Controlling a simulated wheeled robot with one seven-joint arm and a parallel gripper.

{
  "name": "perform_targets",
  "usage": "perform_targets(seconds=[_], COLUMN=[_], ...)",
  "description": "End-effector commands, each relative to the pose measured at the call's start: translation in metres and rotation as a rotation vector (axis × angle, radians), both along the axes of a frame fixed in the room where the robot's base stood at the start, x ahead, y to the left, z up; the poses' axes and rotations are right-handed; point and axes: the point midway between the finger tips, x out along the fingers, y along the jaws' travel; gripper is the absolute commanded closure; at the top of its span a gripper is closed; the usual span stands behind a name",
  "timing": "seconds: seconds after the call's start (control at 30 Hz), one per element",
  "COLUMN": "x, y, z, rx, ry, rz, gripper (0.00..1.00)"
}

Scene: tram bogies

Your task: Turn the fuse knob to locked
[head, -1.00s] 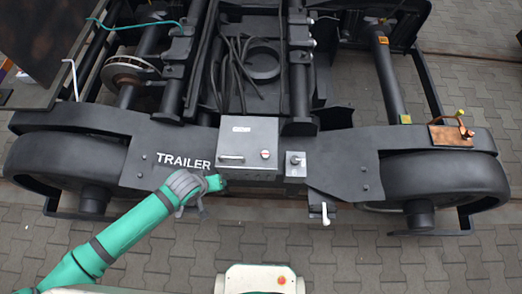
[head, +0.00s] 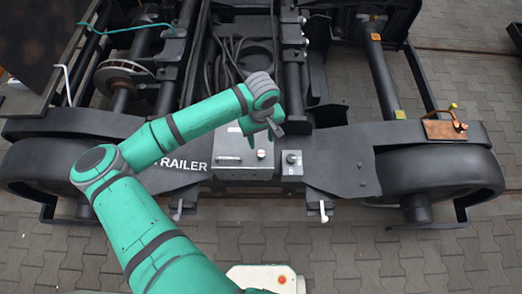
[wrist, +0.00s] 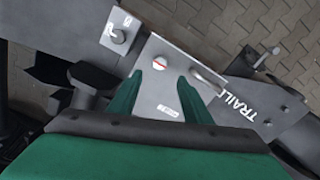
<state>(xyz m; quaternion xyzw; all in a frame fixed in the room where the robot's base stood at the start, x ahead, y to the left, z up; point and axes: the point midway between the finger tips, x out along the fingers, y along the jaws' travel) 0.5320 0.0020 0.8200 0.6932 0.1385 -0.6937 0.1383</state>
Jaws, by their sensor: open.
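A grey metal box (head: 240,168) sits on the bogie frame, with a handle and a small round knob (head: 262,153) marked by a red line on its lid. In the wrist view this round knob (wrist: 159,63) is just beyond my fingertips. A smaller grey box to the right carries a raised knob (head: 291,158), which also shows in the wrist view (wrist: 118,37) with small markings beside it. I cannot read which knob is the fuse knob. My gripper (head: 265,130) is open and empty above the lid of the larger box, touching neither knob; its two green fingers (wrist: 159,77) are apart.
The lid handle (wrist: 208,76) lies close to my right finger in the wrist view. White-handled levers (head: 323,212) hang below the frame. Wheels (head: 438,178) flank it, and a copper-coloured plate (head: 444,130) lies at right.

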Motion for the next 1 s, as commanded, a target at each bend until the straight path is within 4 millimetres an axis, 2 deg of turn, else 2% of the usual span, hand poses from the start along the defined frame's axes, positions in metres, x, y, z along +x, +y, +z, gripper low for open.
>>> perform_targets(seconds=[0.4,0.6,0.8,1.0], x=[-0.001,0.0,0.0,0.0], y=[0.001,0.001,0.001,0.001], z=[-0.069,-0.093,-0.101,-0.102], rx=[0.001,0.001,0.0,0.0], ry=[0.001,0.0,0.0,-0.001], rz=[0.0,0.0,0.0,0.0], gripper=[0.55,0.55,0.55,0.55])
